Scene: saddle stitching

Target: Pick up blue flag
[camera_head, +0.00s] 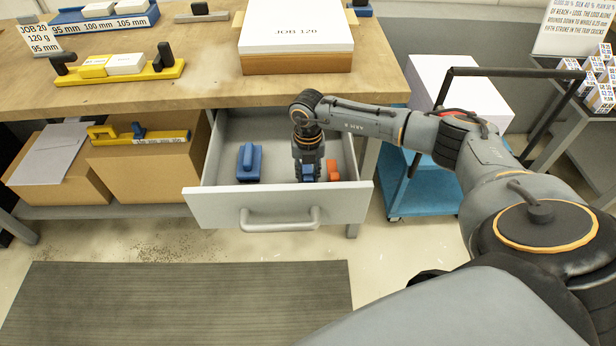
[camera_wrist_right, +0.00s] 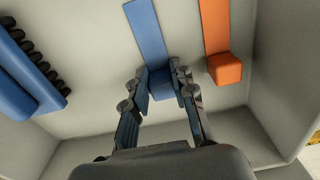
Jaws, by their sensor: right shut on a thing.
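The blue flag (camera_wrist_right: 147,35) is a flat blue strip with a small blue block at its near end, lying in the open drawer (camera_head: 230,208). My right gripper (camera_wrist_right: 160,84) reaches down into the drawer, and its fingers are shut on the blue block. In the head view my right gripper (camera_head: 307,172) points down near the drawer's right side, with a bit of blue between its fingers. An orange flag (camera_wrist_right: 228,66) of the same shape lies just to the right, apart from the fingers; it also shows in the head view (camera_head: 333,171). My left gripper is not in view.
A blue piece with a row of black knobs (camera_wrist_right: 25,75) lies at the drawer's left; it shows in the head view (camera_head: 249,163). The wooden bench (camera_head: 200,85) overhangs the drawer's back. A blue cart (camera_head: 425,190) stands to the right.

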